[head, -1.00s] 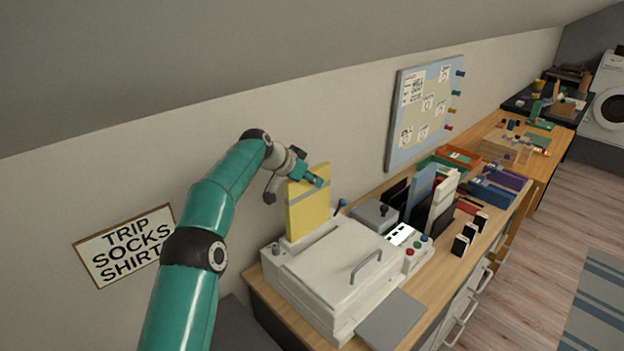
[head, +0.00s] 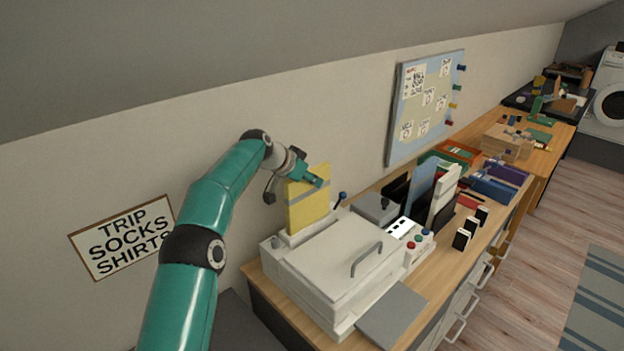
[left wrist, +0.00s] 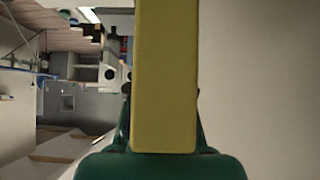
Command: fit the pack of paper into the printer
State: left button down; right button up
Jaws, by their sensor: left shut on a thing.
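The pack of paper (head: 307,212) is a yellow block with a grey band, standing upright at the back of the white printer (head: 336,262). Its lower end meets the printer's rear part; how deep it sits inside is hidden. My left gripper (head: 306,180) is shut on the upper part of the pack. In the left wrist view the pack (left wrist: 165,80) fills the middle between the green fingers (left wrist: 160,150). The printer's lid with its handle is closed, and a grey tray (head: 392,316) sticks out at its front. My right gripper is not in view.
The printer stands on a wooden desk (head: 441,291). To its right are a control panel (head: 411,236) with coloured buttons, upright folders (head: 420,188) and small black blocks (head: 461,240). A pinboard (head: 424,105) hangs on the wall behind.

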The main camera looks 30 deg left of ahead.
aim_at(285, 182)
pick_arm(q)
jog(key=shift+f+b, duration=1.25)
jog(key=shift+f, duration=0.3)
jog(key=c, duration=1)
grip_release()
jog(key=v, duration=1.2)
jog(key=shift+f, duration=0.1)
